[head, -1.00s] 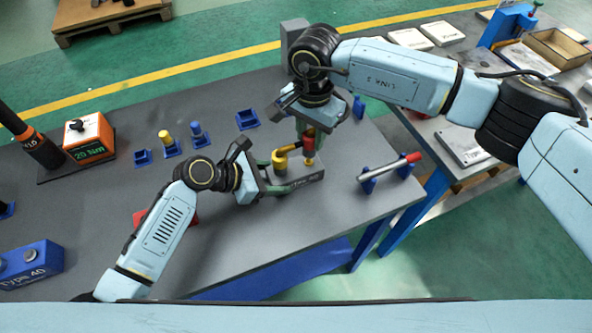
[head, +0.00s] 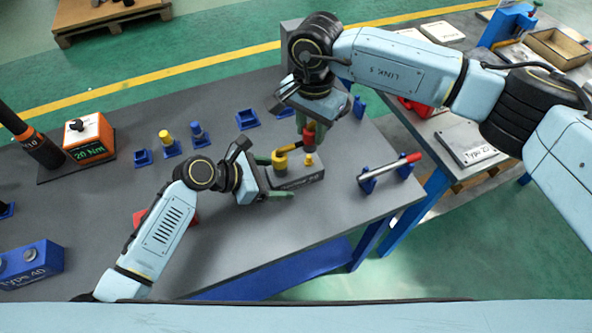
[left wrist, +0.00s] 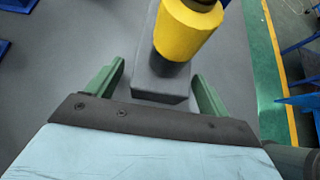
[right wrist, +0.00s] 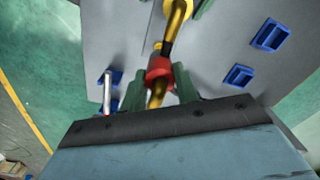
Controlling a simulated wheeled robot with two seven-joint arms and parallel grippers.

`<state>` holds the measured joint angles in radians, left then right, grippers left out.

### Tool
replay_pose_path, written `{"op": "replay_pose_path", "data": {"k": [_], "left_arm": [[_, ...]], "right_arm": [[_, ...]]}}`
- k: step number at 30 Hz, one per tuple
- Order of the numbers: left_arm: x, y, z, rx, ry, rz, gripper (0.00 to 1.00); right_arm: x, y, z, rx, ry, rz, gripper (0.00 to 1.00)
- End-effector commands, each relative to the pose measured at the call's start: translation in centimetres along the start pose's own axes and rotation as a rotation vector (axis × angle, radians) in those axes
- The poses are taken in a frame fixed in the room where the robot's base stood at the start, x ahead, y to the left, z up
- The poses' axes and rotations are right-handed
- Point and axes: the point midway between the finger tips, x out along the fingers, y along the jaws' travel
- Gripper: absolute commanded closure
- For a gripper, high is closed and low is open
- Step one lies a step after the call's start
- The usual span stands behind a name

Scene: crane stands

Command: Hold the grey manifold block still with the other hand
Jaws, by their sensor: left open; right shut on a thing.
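The grey manifold block (head: 305,178) stands on the table, with a yellow fitting (head: 281,162) and a small yellow piece (head: 309,160) on top. My left gripper (head: 279,176) is open at the block's left end. In the left wrist view, the block's end (left wrist: 160,86) lies between the spread green fingers, with gaps on both sides. The yellow fitting (left wrist: 187,28) rises above it. My right gripper (head: 307,122) is above the block, shut on a red-banded brass piece (right wrist: 159,68). Its red part (head: 309,136) shows over the small yellow piece; contact is unclear.
A red-tipped rod (head: 392,168) rests on blue supports right of the block. Several blue holders (head: 246,119) stand behind and left. A torque display box (head: 89,137) is at the far left. The table front before the block is clear.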

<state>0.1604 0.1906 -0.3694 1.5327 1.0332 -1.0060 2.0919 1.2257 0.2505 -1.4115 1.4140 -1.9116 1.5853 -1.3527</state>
Motion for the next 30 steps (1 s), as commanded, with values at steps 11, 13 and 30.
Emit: {"op": "replay_pose_path", "data": {"k": [11,13,30], "left_arm": [[-3.8,0.0,-0.1,0.001,0.001,0.002,0.20],[-5.4,0.0,-0.1,0.003,0.001,0.003,0.20],[-12.2,0.0,0.2,0.000,0.000,0.000,0.20]], "right_arm": [[0.0,0.0,0.0,0.000,0.000,-0.001,0.95],[0.0,0.0,0.0,0.000,0.000,-0.001,0.95],[-0.6,0.0,0.0,0.000,0.000,-0.001,0.95]]}}
